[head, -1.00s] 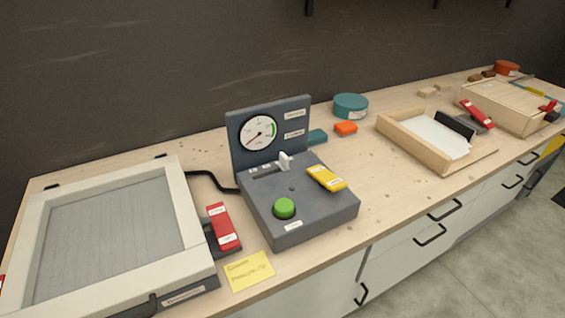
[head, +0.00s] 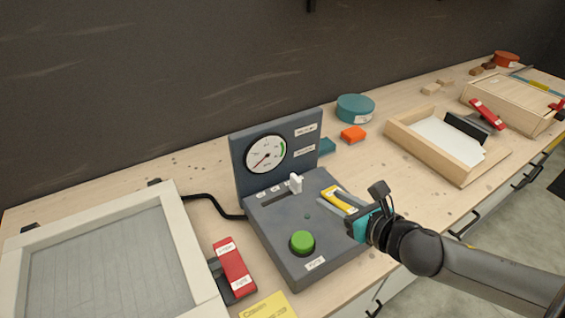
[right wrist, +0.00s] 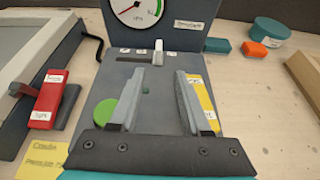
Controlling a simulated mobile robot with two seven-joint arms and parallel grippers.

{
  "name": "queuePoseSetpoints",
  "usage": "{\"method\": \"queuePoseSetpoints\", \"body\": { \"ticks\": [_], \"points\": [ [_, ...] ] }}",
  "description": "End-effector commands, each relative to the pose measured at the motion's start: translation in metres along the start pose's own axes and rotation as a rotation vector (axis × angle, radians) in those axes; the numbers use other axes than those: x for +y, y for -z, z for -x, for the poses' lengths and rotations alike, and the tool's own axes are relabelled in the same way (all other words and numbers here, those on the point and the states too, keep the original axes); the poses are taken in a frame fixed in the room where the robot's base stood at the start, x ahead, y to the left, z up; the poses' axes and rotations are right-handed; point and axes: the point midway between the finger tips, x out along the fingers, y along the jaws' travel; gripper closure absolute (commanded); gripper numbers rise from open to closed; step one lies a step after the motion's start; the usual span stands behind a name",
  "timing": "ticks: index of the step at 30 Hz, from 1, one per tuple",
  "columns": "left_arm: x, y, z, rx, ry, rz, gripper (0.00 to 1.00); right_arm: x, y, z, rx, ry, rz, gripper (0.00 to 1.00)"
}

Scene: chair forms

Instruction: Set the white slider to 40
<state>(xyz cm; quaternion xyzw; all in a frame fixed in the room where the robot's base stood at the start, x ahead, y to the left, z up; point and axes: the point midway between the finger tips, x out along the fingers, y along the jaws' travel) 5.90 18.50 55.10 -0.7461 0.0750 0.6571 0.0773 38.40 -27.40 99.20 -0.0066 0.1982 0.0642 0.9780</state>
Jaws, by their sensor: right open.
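The white slider (head: 296,183) stands upright near the right end of its slot on the grey control box (head: 275,222). In the right wrist view the slider (right wrist: 158,51) is straight ahead, beyond the fingertips and between their lines. Small labels, too small to read, line the slot. My right gripper (head: 329,200) is open and empty above the right part of the box, short of the slider; the right wrist view shows both fingers (right wrist: 159,80) apart. My left gripper is not in view.
A gauge (head: 265,153) stands on the panel behind the slot. A red-handled switch (head: 233,265) and a framed screen (head: 105,265) are at left. A wooden tray (head: 465,165) is at right.

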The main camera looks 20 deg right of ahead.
Motion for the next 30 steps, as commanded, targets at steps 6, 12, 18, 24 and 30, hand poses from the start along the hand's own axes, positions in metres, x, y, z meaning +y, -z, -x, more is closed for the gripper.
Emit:
{"method": "queuePoseSetpoints", "body": {
  "ticks": [6, 12, 18, 24, 30],
  "points": [
    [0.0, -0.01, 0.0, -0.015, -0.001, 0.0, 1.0, 0.002, -0.003, -0.002, -0.006, -0.005, 0.019, 0.53],
    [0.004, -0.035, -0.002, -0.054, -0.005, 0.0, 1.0, 0.002, -0.003, -0.016, -0.008, -0.004, 0.017, 0.53],
    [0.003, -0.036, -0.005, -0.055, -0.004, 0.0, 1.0, 0.001, -0.003, -0.035, -0.007, -0.003, 0.015, 0.53],
    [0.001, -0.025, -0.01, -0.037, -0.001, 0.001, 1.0, 0.002, -0.003, -0.056, -0.007, -0.003, 0.015, 0.53],
    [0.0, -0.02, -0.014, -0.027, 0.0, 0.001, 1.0, 0.002, -0.004, -0.079, -0.007, -0.004, 0.015, 0.53]
  ]
}}
